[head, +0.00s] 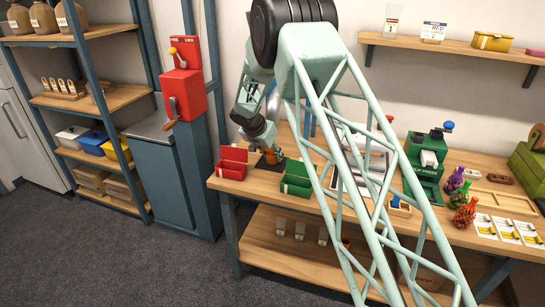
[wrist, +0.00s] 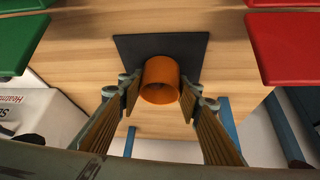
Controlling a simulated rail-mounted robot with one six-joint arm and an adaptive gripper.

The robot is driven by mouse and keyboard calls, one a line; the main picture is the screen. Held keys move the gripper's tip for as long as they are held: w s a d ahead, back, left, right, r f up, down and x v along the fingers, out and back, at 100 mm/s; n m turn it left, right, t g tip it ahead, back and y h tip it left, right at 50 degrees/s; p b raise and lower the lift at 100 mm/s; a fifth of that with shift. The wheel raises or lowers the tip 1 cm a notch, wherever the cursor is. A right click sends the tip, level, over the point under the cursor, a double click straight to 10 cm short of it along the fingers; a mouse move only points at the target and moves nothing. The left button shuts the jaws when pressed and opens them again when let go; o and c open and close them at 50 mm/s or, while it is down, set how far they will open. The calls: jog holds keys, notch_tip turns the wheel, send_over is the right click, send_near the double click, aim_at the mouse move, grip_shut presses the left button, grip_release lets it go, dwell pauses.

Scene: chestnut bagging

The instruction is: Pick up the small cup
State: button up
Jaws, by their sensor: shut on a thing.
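The small cup (wrist: 160,82) is orange-brown and stands between my gripper's two fingers (wrist: 160,97) in the wrist view. My gripper is shut on it from both sides. In the head view the cup (head: 269,157) shows small below my gripper (head: 268,150), at the left part of the workbench. A dark square mat (wrist: 200,45) lies under or just behind the cup; I cannot tell whether the cup touches it.
A red open box (head: 232,162) stands left of the cup and a green open box (head: 297,178) right of it on the wooden bench (head: 262,185). A green press (head: 425,160) and net bags (head: 464,215) are farther right. A red-topped machine (head: 184,95) stands left of the bench.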

jog(key=shift+r+p, duration=0.4)
jog(key=shift+r, duration=1.25)
jog(key=s+d, duration=0.1)
jog(key=d, duration=0.4)
jog(key=s+d, duration=0.2)
jog(key=d, duration=0.4)
jog(key=s+d, duration=0.1)
jog(key=d, duration=0.5)
jog(key=shift+s+d+b, duration=0.2)
jog(key=shift+s+b, duration=0.05)
jog(key=shift+b, duration=0.1)
